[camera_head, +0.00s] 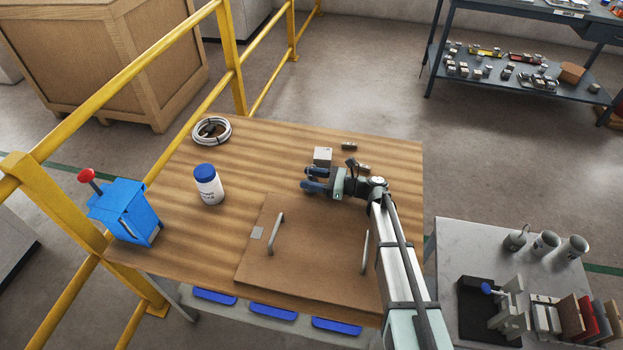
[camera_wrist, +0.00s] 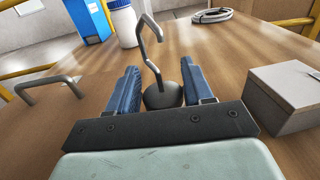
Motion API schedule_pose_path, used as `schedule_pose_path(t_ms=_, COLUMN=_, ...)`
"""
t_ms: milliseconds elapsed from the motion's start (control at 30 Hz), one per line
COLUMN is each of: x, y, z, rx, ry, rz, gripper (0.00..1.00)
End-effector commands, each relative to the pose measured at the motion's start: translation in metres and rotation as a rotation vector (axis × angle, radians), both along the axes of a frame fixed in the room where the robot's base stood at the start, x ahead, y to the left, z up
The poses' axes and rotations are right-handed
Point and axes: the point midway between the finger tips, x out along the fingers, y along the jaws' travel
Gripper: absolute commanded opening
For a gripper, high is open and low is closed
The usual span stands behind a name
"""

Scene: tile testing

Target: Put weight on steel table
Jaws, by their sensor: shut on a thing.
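The weight (camera_wrist: 163,96) is a dark grey rounded body with a tall bent metal hook, in the wrist view. My gripper (camera_wrist: 163,88) is shut on it, with a blue finger on either side and the hook sticking up between them. In the head view my gripper (camera_head: 312,180) is over the back middle of the wooden table, and the weight is mostly hidden there. I cannot tell whether it touches the tabletop. The steel table (camera_head: 465,240) is the grey-topped one at the lower right of the head view, apart from my gripper.
A white box (camera_head: 322,156) is close to my gripper. A board with handles (camera_head: 310,250), a white bottle (camera_head: 208,185), a cable coil (camera_head: 212,131) and a blue device (camera_head: 128,210) are on the wooden table. Metal cylinders (camera_head: 545,243) and a black-based stand (camera_head: 475,310) occupy the steel table; its back left is clear.

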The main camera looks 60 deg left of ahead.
Motion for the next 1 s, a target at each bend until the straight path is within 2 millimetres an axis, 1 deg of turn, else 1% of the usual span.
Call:
schedule_pose_path(t_ms=267, x=-0.0001, y=-0.0002, z=-0.0001, rx=0.003, ry=0.001, rz=0.0, gripper=0.0)
schedule_pose_path(t_ms=400, x=0.0, y=0.0, z=-0.0033, rx=0.002, ry=0.002, rz=0.0, gripper=0.0)
schedule_pose_path(t_ms=433, x=-0.0001, y=-0.0001, z=-0.0037, rx=0.001, ry=0.0, rz=0.0, gripper=0.54)
schedule_pose_path(t_ms=667, x=-0.0001, y=-0.0001, z=-0.0035, rx=0.001, ry=0.001, rz=0.0, gripper=0.76)
schedule_pose_path(t_ms=900, x=-0.0001, y=-0.0001, z=-0.0031, rx=0.001, ry=0.001, rz=0.0, gripper=0.76)
schedule_pose_path(t_ms=1000, x=0.0001, y=-0.0007, z=0.0004, rx=0.001, ry=0.001, rz=0.0, gripper=0.76)
